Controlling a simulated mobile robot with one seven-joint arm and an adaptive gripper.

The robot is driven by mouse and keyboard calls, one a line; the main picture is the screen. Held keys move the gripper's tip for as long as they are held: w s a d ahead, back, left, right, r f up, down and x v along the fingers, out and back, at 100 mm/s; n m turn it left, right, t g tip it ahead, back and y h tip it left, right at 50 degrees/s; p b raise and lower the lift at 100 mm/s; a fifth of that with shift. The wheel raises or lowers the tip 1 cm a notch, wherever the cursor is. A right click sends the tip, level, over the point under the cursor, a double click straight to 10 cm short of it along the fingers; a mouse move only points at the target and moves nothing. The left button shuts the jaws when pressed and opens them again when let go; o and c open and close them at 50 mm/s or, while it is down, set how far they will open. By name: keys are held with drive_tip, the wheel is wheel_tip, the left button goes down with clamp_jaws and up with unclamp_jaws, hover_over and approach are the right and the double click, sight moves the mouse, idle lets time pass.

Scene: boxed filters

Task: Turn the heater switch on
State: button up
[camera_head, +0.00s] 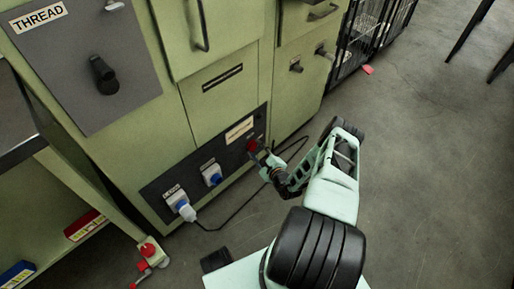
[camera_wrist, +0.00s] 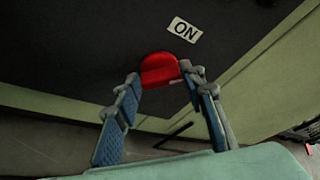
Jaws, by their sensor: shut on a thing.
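The red heater switch (camera_wrist: 160,70) sits on a dark panel in the wrist view, just below a white label (camera_wrist: 185,30) that reads ON. My gripper (camera_wrist: 160,82) has one finger on each side of the red switch, shut on it. In the head view my gripper (camera_head: 262,157) is at the right end of the dark panel (camera_head: 160,187), low on the green cabinet. The red switch (camera_head: 252,146) shows there only as a small patch beside the gripper. Its exact turn angle is hard to tell.
Blue sockets (camera_head: 211,174) and a white plug (camera_head: 184,208) with a black cable sit left on the same panel. A red valve handle (camera_head: 147,249) stands at lower left. The grey floor (camera_head: 400,140) at right is mostly clear.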

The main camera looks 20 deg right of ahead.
drive_tip(key=n, duration=0.1)
drive_tip(key=n+t+h, duration=0.1)
drive_tip(key=n, duration=0.1)
drive_tip(key=shift+s+a+f+t+b, duration=0.1)
drive_tip(key=shift+a+f+t+b, duration=0.1)
drive_tip(key=shift+f+t+b, duration=0.15)
drive_tip(key=n, duration=0.1)
drive_tip(key=n+t+b, duration=0.1)
drive_tip(key=n, duration=0.1)
drive_tip(key=shift+f+h, duration=0.25)
drive_tip(key=shift+h, duration=0.05)
drive_tip(key=shift+n+b, duration=0.45)
drive_tip(key=shift+n, duration=0.05)
drive_tip(key=shift+t, duration=0.25)
drive_tip(key=o, duration=1.2)
drive_tip(key=shift+c, duration=0.2)
drive_tip(key=shift+r, duration=0.1)
